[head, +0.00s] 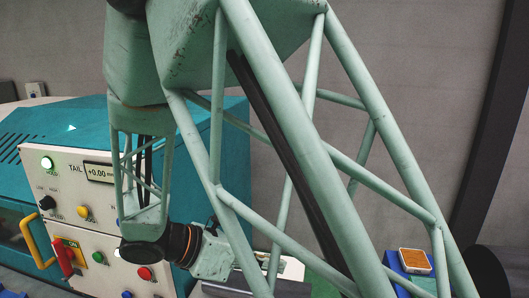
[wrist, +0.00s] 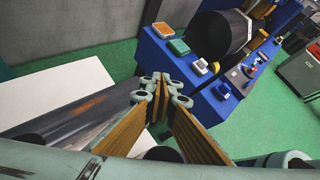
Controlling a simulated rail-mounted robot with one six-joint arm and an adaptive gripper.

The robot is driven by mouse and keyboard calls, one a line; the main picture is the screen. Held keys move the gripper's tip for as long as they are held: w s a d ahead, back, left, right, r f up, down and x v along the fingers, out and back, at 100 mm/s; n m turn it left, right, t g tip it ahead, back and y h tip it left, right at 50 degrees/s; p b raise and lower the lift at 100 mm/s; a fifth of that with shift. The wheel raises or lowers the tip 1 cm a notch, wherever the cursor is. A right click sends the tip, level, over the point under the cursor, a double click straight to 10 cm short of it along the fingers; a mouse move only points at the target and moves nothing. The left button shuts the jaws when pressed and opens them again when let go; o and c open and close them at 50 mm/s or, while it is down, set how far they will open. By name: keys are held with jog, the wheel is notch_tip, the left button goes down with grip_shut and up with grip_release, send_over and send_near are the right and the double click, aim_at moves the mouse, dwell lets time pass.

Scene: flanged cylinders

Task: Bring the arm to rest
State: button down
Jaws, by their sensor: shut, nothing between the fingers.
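My gripper (wrist: 162,82) shows in the wrist view with its fingertips together and nothing between them. Its brown-faced finger pads spread apart toward the camera. In the head view my gripper (head: 212,258) is low in the picture, in front of the control panel's right edge, partly hidden by my arm's green lattice links. A dark, shiny cylinder (wrist: 75,117) lies at the left in the wrist view, apart from the fingers as seen there. A large dark cylinder (wrist: 222,36) is on the blue bench beyond the fingertips.
A teal machine (head: 65,125) with a control panel (head: 75,210) of buttons stands at left. The blue bench (wrist: 208,104) carries an orange-topped box (wrist: 163,29), a green box (wrist: 178,47) and small items. Green floor (wrist: 265,118) is open at right in the wrist view.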

jog(key=s+d+r+m+g+y+p, duration=0.1)
jog(key=s+d+r+m+g+y, duration=0.2)
jog(key=d+m, duration=0.4)
jog(key=s+d+r+m+g+y, duration=0.2)
jog(key=s+d+m, duration=0.2)
jog(key=d+m, duration=0.2)
jog(key=s+d+r+m+t+y+b, duration=0.1)
jog(key=s+d+r+m+b, duration=0.1)
jog(key=s+m, duration=0.2)
jog(key=s+d+r+m+t+y+b, duration=0.2)
jog(key=s+r+m, duration=0.1)
jog(key=s, duration=0.8)
jog(key=s+d+r+m+t+y+b, duration=0.1)
jog(key=s+d+r+m+y+b, duration=0.1)
jog(key=s+m, duration=0.4)
jog(key=shift+s+r+t+b, duration=0.3)
jog(key=shift+s+r+b, duration=0.2)
jog(key=shift+s+r, duration=0.25)
jog(key=shift+w, duration=0.1)
dwell(0.8)
